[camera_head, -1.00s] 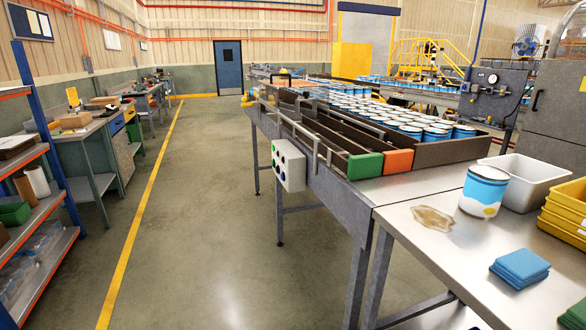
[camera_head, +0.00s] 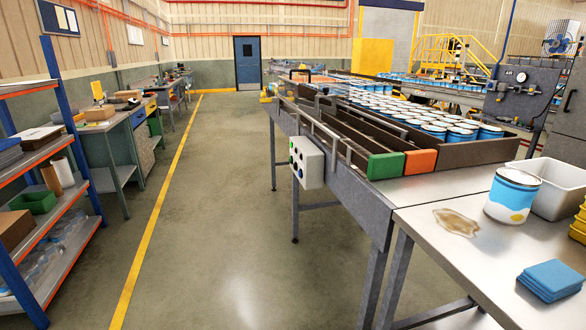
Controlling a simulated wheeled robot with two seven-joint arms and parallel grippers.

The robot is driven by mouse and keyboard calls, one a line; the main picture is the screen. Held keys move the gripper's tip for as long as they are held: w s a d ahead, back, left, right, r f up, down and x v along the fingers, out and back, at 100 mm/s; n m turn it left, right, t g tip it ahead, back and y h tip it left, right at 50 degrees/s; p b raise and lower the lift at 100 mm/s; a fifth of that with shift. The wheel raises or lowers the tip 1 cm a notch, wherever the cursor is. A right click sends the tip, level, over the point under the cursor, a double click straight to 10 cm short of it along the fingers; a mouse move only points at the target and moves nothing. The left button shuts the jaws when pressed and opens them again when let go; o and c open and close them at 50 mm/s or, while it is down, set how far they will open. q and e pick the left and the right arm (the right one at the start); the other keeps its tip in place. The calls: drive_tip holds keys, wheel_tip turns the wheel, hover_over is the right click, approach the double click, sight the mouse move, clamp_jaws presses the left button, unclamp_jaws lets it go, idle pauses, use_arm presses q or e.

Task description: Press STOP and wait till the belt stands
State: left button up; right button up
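A light grey control box (camera_head: 307,163) with several coloured round buttons on its left face hangs on the near side of the conveyor. The buttons are too small to read, so I cannot tell which is STOP. The conveyor belt (camera_head: 345,140) runs away from me between dark side rails, with many blue and white cans (camera_head: 420,118) packed on its right part. From these two frames I cannot tell whether the belt is moving. Neither of my grippers is in view.
A steel table at the right front holds a can (camera_head: 513,195), a brown spill (camera_head: 457,221), blue cloths (camera_head: 550,280) and a white bin (camera_head: 560,188). A shelf rack (camera_head: 62,170) stands at the left. The floor (camera_head: 215,220) between is clear.

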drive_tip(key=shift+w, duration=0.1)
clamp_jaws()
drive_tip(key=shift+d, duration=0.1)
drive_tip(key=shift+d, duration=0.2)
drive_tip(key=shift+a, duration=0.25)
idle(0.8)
